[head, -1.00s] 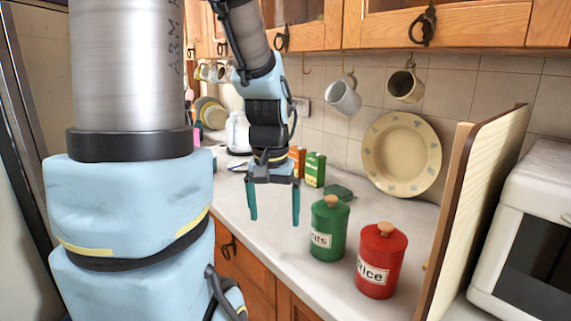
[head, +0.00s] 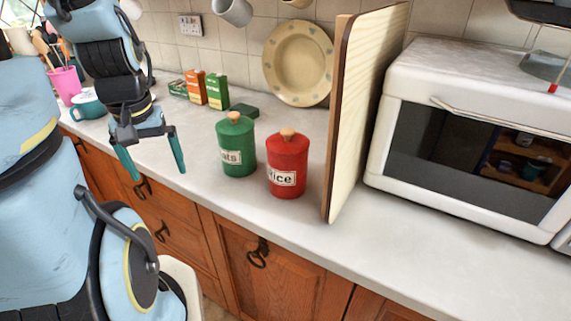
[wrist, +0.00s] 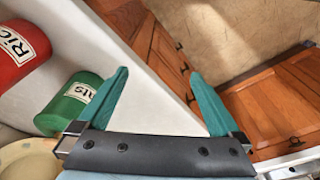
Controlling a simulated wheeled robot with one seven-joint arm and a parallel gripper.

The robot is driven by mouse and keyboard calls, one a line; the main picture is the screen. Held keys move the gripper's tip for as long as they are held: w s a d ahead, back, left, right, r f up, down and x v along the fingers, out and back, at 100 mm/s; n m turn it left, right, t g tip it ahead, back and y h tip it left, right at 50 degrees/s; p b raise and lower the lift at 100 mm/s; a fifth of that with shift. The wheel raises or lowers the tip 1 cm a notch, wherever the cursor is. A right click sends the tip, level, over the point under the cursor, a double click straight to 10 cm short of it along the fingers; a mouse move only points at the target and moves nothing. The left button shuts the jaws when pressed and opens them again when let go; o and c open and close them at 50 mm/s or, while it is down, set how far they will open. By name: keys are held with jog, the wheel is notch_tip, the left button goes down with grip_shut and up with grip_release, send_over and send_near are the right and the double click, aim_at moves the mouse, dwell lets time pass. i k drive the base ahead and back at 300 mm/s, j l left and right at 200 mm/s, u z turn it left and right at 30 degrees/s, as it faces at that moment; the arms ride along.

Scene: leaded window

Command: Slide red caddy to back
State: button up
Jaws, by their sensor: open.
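The red caddy (head: 288,165), labelled "Rice" with a wooden knob, stands upright on the counter near its front edge, left of a wooden panel. The green caddy (head: 236,146) stands just to its left. My gripper (head: 152,166) is open and empty, left of both caddies, its fingers pointing down near the counter's front edge. In the wrist view the red caddy (wrist: 18,50) is at the upper left and the green caddy (wrist: 75,104) lies between it and the teal fingers (wrist: 163,95). Nothing is between the fingers.
An upright wooden panel (head: 352,110) stands close right of the red caddy, with a white microwave (head: 480,130) beyond. Behind are small boxes (head: 205,90), a low green item (head: 245,110) and a leaning plate (head: 298,62). Counter behind the caddies is partly clear.

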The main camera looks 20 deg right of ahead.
aim_at(287, 176)
jog(key=k+j, duration=0.15)
jog(key=j, duration=0.25)
jog(key=k+j+z, duration=0.15)
jog(key=j, duration=0.2)
jog(key=k+j, duration=0.1)
jog(key=j, duration=0.3)
jog(key=k+j+z, duration=0.1)
jog(key=j, duration=0.25)
jog(key=k, duration=0.05)
